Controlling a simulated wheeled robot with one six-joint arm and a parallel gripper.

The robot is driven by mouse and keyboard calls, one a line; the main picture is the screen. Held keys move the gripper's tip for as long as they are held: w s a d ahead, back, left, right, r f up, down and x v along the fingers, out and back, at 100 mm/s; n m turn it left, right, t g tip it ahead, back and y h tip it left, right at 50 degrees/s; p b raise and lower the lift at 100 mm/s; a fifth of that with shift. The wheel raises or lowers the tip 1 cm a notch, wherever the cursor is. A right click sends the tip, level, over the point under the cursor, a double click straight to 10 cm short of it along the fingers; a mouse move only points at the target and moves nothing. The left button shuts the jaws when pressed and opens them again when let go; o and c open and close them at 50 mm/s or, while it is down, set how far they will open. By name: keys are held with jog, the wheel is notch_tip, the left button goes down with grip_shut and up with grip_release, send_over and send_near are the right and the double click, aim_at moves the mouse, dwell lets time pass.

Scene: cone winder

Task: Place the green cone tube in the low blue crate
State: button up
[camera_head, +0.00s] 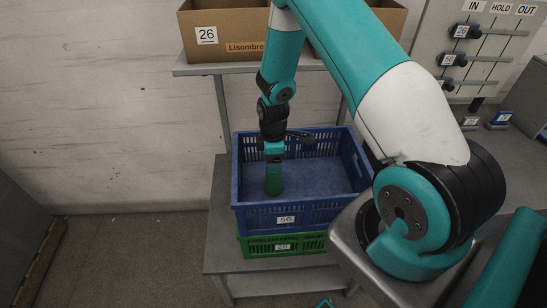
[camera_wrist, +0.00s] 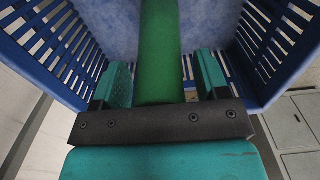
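The green cone tube (camera_head: 273,180) is inside the blue crate (camera_head: 262,217), towards its left side, and looks about upright. Its lower end is at or close to the crate floor; I cannot tell whether it touches. My gripper (camera_head: 273,158) points down into the crate at the tube's upper end. In the wrist view the tube (camera_wrist: 160,50) lies between the two teal fingers of my gripper (camera_wrist: 163,75). Narrow gaps show between the tube and the fingers, wider on the right, so the gripper looks open around it. The tube's top end is hidden by the gripper body.
The blue crate sits on a green crate (camera_head: 257,250) on a grey stand (camera_head: 222,262). A shelf above carries cardboard boxes (camera_head: 205,56). A panel with pegs (camera_head: 490,48) stands at the upper right. Slatted crate walls flank my gripper closely.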

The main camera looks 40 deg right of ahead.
notch_tip(320, 180, up, 11)
jog(key=b, duration=0.3)
jog(key=shift+r+b, duration=0.2)
jog(key=shift+b, duration=0.2)
jog(key=s+a+r+m+y, duration=0.1)
jog(key=s+a+r, duration=0.3)
jog(key=a+r, duration=0.25)
jog(key=s+a+r+m+y, duration=0.1)
jog(key=s+a+r, duration=0.3)
jog(key=a+r, duration=0.3)
jog(key=s+a+r+m+y, duration=0.1)
jog(key=s+a+r, duration=0.1)
jog(key=s+a, duration=0.2)
jog(key=s+a+r+m+y, duration=0.1)
jog(key=s+a, duration=0.3)
jog(key=s, duration=0.6)
jog(key=shift+s+a+r, duration=0.25)
jog(key=shift+a+r, duration=0.05)
jog(key=shift+r, duration=0.35)
